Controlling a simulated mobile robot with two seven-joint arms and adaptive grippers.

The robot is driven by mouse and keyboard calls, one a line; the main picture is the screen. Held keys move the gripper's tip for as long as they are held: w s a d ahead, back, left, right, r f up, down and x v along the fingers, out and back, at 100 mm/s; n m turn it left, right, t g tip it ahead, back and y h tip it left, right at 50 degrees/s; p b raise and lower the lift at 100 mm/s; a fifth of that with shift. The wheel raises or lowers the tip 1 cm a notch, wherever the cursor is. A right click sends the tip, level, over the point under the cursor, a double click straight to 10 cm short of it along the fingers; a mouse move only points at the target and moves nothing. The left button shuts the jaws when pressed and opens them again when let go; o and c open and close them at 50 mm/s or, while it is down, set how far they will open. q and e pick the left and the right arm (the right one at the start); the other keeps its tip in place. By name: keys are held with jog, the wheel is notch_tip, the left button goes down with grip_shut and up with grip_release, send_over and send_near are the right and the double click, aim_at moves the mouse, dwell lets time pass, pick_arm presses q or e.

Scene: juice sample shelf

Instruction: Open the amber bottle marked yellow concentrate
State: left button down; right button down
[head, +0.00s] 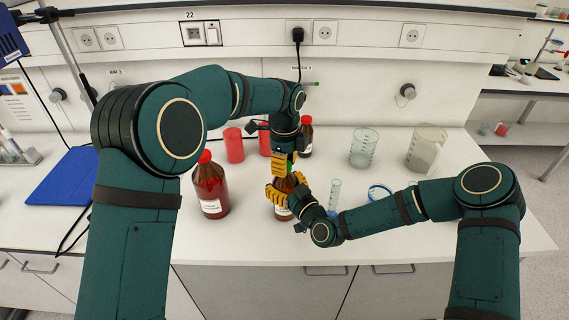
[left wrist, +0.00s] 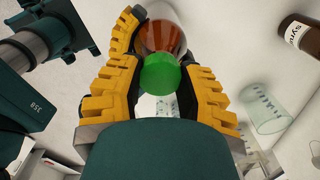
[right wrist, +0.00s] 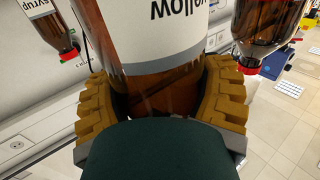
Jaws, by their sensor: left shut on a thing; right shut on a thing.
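The amber bottle (head: 283,213) stands upright near the front middle of the bench. Its white label in the right wrist view (right wrist: 160,30) reads "yellow", upside down in that picture. My right gripper (head: 285,190) is shut around the bottle's body from the right, and its yellow fingers show on both sides of the amber glass. My left gripper (head: 285,163) points down from above and is shut on the green cap (left wrist: 160,73). The cap is in line with the amber bottle behind it; whether it is loosened cannot be told. The fingers mostly hide it in the head view.
A red-capped amber bottle (head: 210,188) stands close on the left, another (head: 306,138) behind. Red cylinders (head: 233,145) stand at the back. Two beakers (head: 363,148) (head: 424,152), a small graduated cylinder (head: 335,193) and a blue ring (head: 380,191) are to the right. The bench's far right is clear.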

pick_arm(q)
jog(key=n, duration=1.1)
jog(key=shift+n, duration=0.4)
jog(key=n, duration=0.5)
jog(key=shift+n, duration=0.4)
jog(key=n, duration=0.3)
jog(key=shift+n, duration=0.3)
jog(key=n, duration=1.4)
jog(key=shift+r, duration=0.1)
jog(key=n, duration=0.5)
jog(key=shift+n, duration=0.3)
